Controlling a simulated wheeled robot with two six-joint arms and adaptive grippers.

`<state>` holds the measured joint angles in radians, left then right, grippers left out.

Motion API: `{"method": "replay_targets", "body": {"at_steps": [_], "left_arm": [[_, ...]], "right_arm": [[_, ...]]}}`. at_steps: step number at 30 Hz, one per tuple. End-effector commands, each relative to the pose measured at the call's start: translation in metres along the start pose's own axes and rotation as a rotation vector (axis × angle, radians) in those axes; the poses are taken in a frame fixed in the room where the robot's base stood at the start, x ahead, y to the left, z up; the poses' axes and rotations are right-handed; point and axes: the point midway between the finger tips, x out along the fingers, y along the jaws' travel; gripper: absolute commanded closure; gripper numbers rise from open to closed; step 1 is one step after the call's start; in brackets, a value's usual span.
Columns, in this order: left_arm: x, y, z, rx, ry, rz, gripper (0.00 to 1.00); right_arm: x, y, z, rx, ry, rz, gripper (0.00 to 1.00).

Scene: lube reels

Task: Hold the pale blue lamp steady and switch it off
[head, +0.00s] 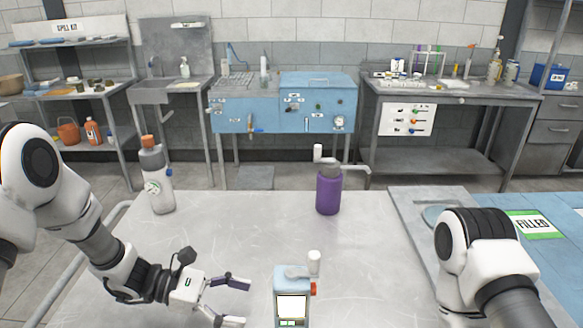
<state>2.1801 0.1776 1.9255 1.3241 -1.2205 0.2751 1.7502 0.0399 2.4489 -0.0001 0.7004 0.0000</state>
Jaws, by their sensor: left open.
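The pale blue lamp (280,284) stands upright near the front middle of the grey table. It has a bright white front panel, a grey and white piece on top and a small red part on its right side. Its lower end is cut off by the bottom edge of the picture. My left gripper (243,304) is open and empty just left of the lamp, apart from it, fingers pointing right. My right arm comes in at the lower right, but its gripper is out of the picture.
On the table (245,225), a purple bottle (328,192) stands behind the lamp and a grey bottle with an orange cap (157,185) stands at the back left. A blue surface with a "FILLED" label (533,225) lies at right. The table between the bottles is clear.

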Motion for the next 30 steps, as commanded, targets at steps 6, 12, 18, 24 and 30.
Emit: {"method": "replay_targets", "body": {"at_steps": [6, 12, 18, 24, 30], "left_arm": [[0.031, -0.002, -0.005, -0.001, 0.004, -0.004, 0.24], [0.066, -0.002, -0.003, 0.000, 0.003, -0.005, 0.24], [0.091, -0.001, -0.001, 0.000, 0.002, -0.003, 0.24], [0.097, -0.001, 0.000, -0.001, 0.001, 0.000, 0.24], [0.096, -0.001, 0.000, -0.001, 0.001, 0.000, 0.42]], "right_arm": [[0.017, 0.000, 0.001, 0.000, -0.003, 0.000, 1.00], [0.027, 0.000, 0.001, 0.000, -0.002, 0.000, 1.00], [0.029, 0.000, 0.001, 0.000, -0.002, 0.000, 1.00], [0.029, 0.000, 0.001, 0.000, -0.002, 0.000, 1.00], [0.029, 0.000, 0.001, 0.000, -0.002, 0.000, 1.00]]}}
